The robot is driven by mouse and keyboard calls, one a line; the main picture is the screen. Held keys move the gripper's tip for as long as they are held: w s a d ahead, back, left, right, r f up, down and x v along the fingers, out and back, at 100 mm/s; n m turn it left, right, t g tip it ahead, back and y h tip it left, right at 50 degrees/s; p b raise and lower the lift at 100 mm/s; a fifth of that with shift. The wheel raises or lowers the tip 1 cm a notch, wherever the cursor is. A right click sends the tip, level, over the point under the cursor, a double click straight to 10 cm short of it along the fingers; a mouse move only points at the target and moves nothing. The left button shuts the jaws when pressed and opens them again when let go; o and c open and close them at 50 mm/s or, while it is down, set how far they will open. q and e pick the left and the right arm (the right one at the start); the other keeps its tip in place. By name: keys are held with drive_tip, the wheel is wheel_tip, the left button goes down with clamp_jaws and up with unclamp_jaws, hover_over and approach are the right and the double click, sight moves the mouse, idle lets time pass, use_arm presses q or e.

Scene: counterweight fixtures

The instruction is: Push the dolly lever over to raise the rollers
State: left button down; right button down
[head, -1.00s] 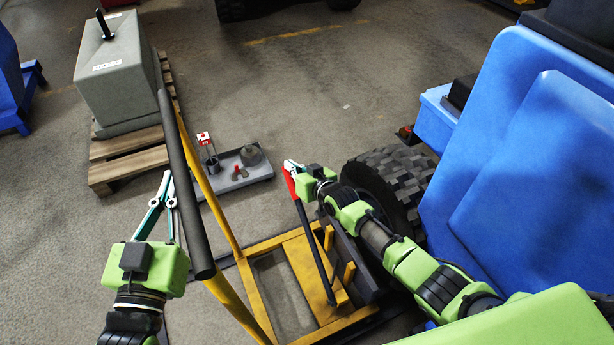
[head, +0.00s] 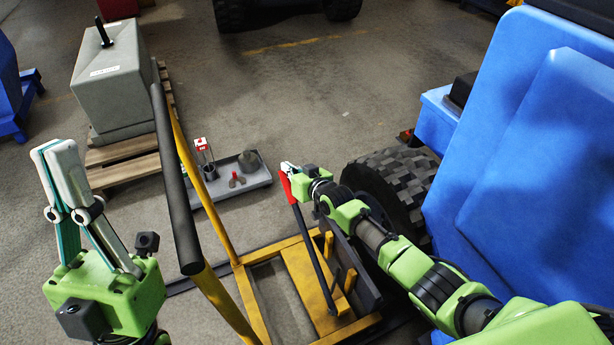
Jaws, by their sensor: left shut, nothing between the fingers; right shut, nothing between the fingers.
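The yellow dolly (head: 252,305) stands on the floor in the lower middle, with a black push bar (head: 178,190) across its upright handle. Its lever (head: 315,258) is a black rod with a red grip (head: 287,188), leaning up and left from the dolly base. My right gripper (head: 287,169) is shut and empty at the upper end of the red grip; I cannot tell whether it touches. The rollers cannot be made out. My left gripper (head: 56,152) is shut and empty, raised left of the push bar, its fingers pointing up.
A large tire (head: 395,190) and blue machine body (head: 530,170) stand close on the right, beside my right arm. A grey counterweight (head: 122,85) sits on a wooden pallet (head: 125,150) at upper left. A grey tray (head: 255,181) with small parts lies behind the dolly.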

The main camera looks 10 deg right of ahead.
drive_tip(key=shift+f, duration=0.25)
drive_tip(key=shift+a, duration=0.1)
drive_tip(key=shift+s, duration=0.15)
drive_tip(key=shift+s+f, duration=0.2)
drive_tip(key=shift+s, duration=0.2)
drive_tip(key=r+v, duration=0.1)
drive_tip(key=v, duration=1)
drive_tip(key=shift+d, duration=0.3)
